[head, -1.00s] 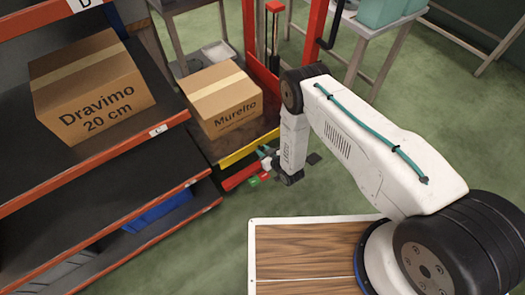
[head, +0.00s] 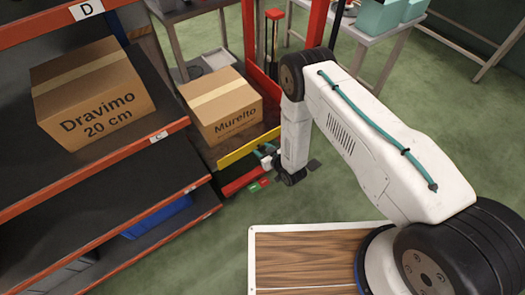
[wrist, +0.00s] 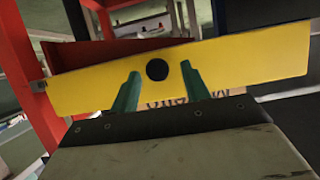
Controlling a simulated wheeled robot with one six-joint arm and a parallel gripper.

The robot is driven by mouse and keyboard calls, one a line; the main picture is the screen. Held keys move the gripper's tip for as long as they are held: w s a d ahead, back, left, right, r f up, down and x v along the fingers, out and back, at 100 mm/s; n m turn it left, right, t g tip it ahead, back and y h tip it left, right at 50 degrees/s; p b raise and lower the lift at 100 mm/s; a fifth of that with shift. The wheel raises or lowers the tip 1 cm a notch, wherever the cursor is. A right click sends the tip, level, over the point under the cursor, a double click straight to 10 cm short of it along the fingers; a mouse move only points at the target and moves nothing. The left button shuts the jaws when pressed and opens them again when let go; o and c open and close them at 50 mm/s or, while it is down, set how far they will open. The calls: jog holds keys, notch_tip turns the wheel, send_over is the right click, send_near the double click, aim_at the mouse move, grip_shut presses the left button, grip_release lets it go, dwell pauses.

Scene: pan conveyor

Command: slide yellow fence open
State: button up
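The yellow fence (head: 244,149) is a long flat bar along the front of a shelf, below the Muretto box (head: 222,107). In the wrist view the fence (wrist: 250,62) spans nearly the whole width, slightly tilted. A round black knob (wrist: 157,69) sits on its face. My gripper (wrist: 160,72) has its two green fingers apart, one on each side of the knob, with a gap on both sides. Whether the fingertips reach past the knob's front is not clear. In the head view my gripper (head: 266,152) is small and partly hidden at the fence's right part.
A rack on the left holds the Dravimo box (head: 92,92) and, lower, a blue bin (head: 157,216). A red post (head: 316,25) stands behind my arm. A table with teal bins (head: 380,15) is at the back right. Green floor is free on the right.

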jog(key=v, duration=0.7)
jog(key=shift+s+d, duration=0.2)
jog(key=shift+s, duration=0.1)
jog(key=shift+r, duration=0.1)
dwell(0.3)
